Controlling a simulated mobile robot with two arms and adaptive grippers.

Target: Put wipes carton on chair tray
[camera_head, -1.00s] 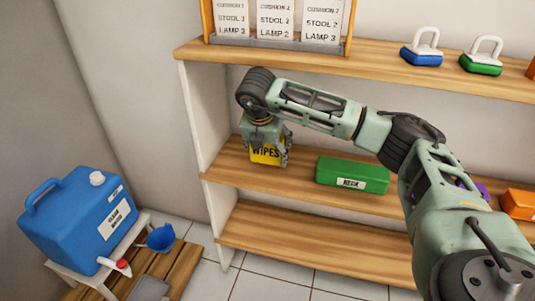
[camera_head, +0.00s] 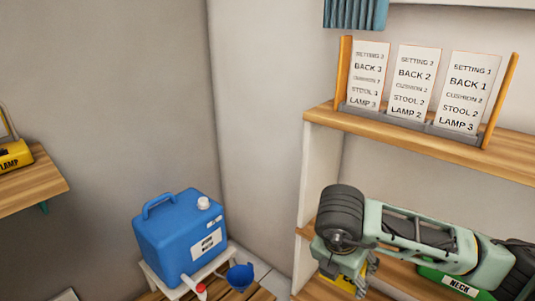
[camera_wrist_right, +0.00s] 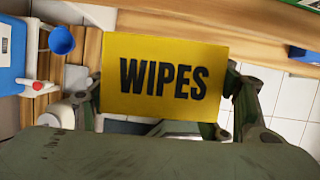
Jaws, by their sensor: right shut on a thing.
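The yellow wipes carton (camera_wrist_right: 163,78) is between the fingers of my right gripper (camera_wrist_right: 165,105) in the right wrist view, its "WIPES" label facing the camera. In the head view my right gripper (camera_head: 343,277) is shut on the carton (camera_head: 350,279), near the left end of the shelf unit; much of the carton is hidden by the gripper. In the wrist view, floor tiles and wooden boards show beyond the carton. The chair tray is not recognisable in these frames. My left gripper is not in view.
A green NECK box (camera_head: 450,281) lies on the shelf behind my right arm. Cards stand in a rack (camera_head: 425,125) on the upper shelf (camera_head: 420,139).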

